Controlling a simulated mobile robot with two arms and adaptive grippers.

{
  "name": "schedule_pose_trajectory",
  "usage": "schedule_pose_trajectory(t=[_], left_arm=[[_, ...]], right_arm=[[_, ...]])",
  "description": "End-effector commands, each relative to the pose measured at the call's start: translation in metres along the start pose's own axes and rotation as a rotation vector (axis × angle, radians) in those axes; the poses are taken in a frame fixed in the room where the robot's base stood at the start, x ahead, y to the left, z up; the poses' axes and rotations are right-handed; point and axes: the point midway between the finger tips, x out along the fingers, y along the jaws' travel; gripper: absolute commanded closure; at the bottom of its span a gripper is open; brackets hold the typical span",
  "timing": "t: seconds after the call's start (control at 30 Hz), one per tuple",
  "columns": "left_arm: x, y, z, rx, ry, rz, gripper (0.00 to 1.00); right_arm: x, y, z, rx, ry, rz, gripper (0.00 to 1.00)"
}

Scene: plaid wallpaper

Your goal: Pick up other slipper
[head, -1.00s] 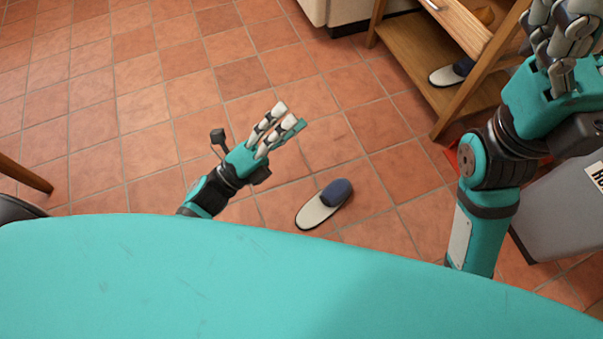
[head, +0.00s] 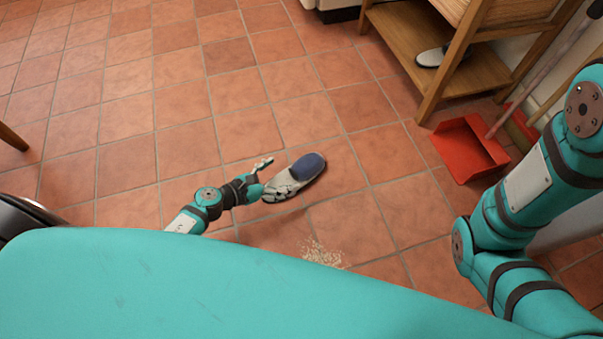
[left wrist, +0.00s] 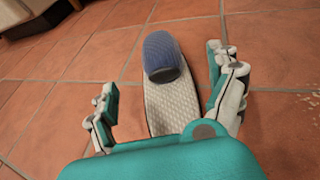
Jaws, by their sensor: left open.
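A slipper (head: 308,168) with a blue toe and a pale sole lies on the tiled floor. My left gripper (head: 273,178) is low at its heel end, with fingers over part of the sole. In the left wrist view, the slipper (left wrist: 163,105) lies between the spread fingers of the open gripper (left wrist: 163,82). Its blue toe points away from my palm, which hides the near end. Another slipper (head: 432,57) sits on the lower shelf of a wooden unit. My right arm shows at the right; its gripper is out of the picture.
The wooden shelf unit (head: 415,45) stands at the upper right. A red dustpan (head: 468,150) lies beside it. Pale crumbs (head: 322,254) are scattered on the floor near the slipper. The tiles to the left are clear.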

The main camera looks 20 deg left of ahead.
Motion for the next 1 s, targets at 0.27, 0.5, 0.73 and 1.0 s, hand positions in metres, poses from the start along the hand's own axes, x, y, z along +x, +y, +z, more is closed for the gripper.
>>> schedule_pose_trajectory(t=[0.27, 0.5, 0.73, 1.0], left_arm=[[0.028, -0.001, 0.000, -0.001, -0.001, -0.001, 0.10], [0.061, 0.001, 0.000, 0.000, -0.004, -0.001, 0.10], [0.079, 0.001, 0.002, -0.002, -0.001, -0.001, 0.10], [0.078, 0.001, 0.003, -0.002, -0.001, -0.001, 0.20]], right_arm=[[-0.011, -0.002, -0.004, 0.000, 0.000, 0.000, 0.00], [-0.030, -0.006, -0.010, 0.000, 0.000, 0.000, 0.00], [-0.035, -0.007, -0.012, 0.000, 0.000, -0.001, 0.00], [-0.034, -0.007, -0.012, 0.000, 0.000, -0.001, 0.00]])
